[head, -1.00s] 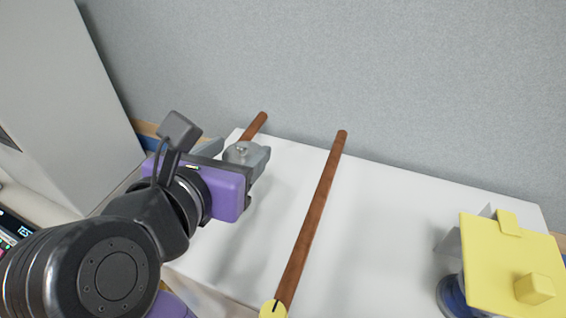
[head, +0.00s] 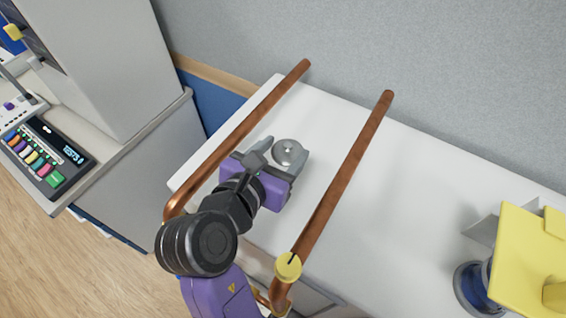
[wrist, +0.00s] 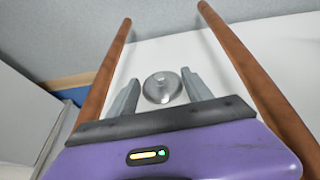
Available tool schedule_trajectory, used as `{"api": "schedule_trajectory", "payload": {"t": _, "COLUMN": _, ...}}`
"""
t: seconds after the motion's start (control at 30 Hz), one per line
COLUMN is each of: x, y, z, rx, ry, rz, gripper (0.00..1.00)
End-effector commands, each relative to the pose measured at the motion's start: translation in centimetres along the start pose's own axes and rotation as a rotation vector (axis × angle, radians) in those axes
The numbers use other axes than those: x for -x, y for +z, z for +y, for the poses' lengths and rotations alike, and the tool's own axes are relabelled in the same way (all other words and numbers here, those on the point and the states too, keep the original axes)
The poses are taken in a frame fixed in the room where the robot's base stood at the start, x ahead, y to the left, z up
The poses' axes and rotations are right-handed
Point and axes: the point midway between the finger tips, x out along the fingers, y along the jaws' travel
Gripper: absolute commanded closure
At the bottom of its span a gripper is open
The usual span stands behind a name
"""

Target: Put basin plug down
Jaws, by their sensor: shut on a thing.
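The basin plug (head: 289,152) is a round silver-grey disc with a small knob in its middle. My gripper (head: 287,158) is shut on it, one grey finger on each side. The wrist view also shows the plug (wrist: 161,88) between the fingertips of my gripper (wrist: 160,80). The plug is over the white worktop (head: 410,185), between two copper-brown rails. I cannot tell whether its underside touches the surface.
A left rail (head: 245,128) and a right rail (head: 345,175) flank my gripper. A yellow cap (head: 289,267) sits at the right rail's near end. A yellow-topped object (head: 520,260) stands at the right. A grey wall (head: 400,60) rises behind. The worktop right of the rails is mostly clear.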

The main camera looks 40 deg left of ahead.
Motion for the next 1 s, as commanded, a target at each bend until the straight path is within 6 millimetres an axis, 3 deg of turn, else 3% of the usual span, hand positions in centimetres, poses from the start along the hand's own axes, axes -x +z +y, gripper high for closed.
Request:
{"api": "schedule_trajectory", "payload": {"t": 0.17, "x": -0.4, "y": -1.0, "z": -0.1, "rx": 0.001, "ry": -0.001, "rz": 0.001, "gripper": 0.8}}
{"api": "schedule_trajectory", "payload": {"t": 0.4, "x": -1.6, "y": -4.0, "z": 0.0, "rx": 0.003, "ry": -0.001, "rz": 0.002, "gripper": 0.8}}
{"api": "schedule_trajectory", "payload": {"t": 0.8, "x": -1.9, "y": -4.5, "z": -0.1, "rx": 0.001, "ry": -0.001, "rz": 0.0, "gripper": 0.8}}
{"api": "schedule_trajectory", "payload": {"t": 0.83, "x": -1.9, "y": -4.5, "z": -0.1, "rx": 0.0, "ry": -0.001, "rz": 0.0, "gripper": 0.37}}
{"api": "schedule_trajectory", "payload": {"t": 0.93, "x": -1.9, "y": -4.5, "z": -0.1, "rx": 0.0, "ry": -0.001, "rz": 0.0, "gripper": 0.19}}
{"api": "schedule_trajectory", "payload": {"t": 1.0, "x": -1.9, "y": -4.5, "z": -0.1, "rx": 0.0, "ry": -0.001, "rz": 0.0, "gripper": 0.19}}
